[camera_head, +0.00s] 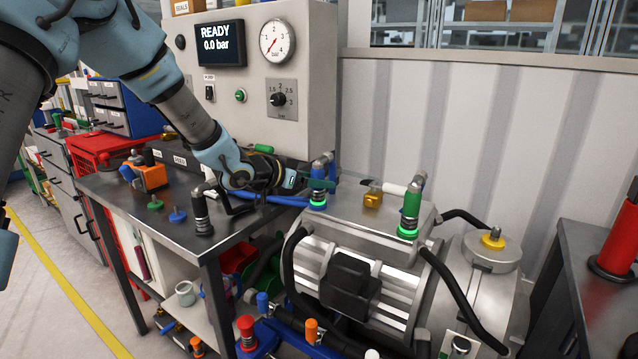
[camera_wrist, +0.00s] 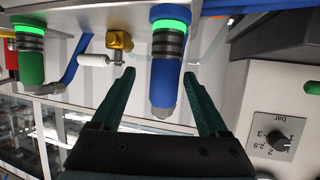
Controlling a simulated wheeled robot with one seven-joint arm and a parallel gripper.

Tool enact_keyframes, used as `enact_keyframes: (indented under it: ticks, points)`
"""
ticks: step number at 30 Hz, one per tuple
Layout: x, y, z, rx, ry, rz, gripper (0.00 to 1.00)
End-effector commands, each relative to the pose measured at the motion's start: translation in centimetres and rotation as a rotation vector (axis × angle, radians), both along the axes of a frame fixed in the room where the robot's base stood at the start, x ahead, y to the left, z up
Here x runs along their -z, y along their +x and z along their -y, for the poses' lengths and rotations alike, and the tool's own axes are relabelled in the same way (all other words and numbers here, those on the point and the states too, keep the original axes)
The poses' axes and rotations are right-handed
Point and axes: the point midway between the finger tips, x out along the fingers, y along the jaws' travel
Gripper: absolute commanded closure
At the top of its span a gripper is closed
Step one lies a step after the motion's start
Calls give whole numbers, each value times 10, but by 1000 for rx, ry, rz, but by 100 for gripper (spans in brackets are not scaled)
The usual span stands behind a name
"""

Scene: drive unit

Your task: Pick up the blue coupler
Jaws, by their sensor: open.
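The blue coupler (camera_head: 318,198) stands upright on top of the drive unit (camera_head: 345,232), with a glowing green ring at its base. In the wrist view the blue coupler (camera_wrist: 163,58) appears between the two teal fingers. My gripper (camera_wrist: 158,74) is open, one finger on each side of it, with visible gaps at the tips. In the head view my gripper (camera_head: 320,184) reaches in from the left at the coupler's upper part and partly hides it. I cannot tell whether either finger touches it.
A green coupler (camera_head: 410,207) with a lit ring stands to the right, and a brass fitting (camera_head: 373,196) with a white handle sits between. The control panel (camera_head: 255,85) reading READY, 0.0 bar rises behind my arm. A black-capped fitting (camera_head: 201,212) stands on the bench at left.

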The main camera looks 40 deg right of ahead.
Motion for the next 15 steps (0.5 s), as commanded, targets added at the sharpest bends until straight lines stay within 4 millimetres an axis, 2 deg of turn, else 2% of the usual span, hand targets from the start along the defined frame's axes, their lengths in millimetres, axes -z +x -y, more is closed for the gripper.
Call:
enact_keyframes:
  ticks: [9,15]
  points:
    - [13,5,39,1,1,-2,23]
    - [17,6,45,-1,0,-1,23]
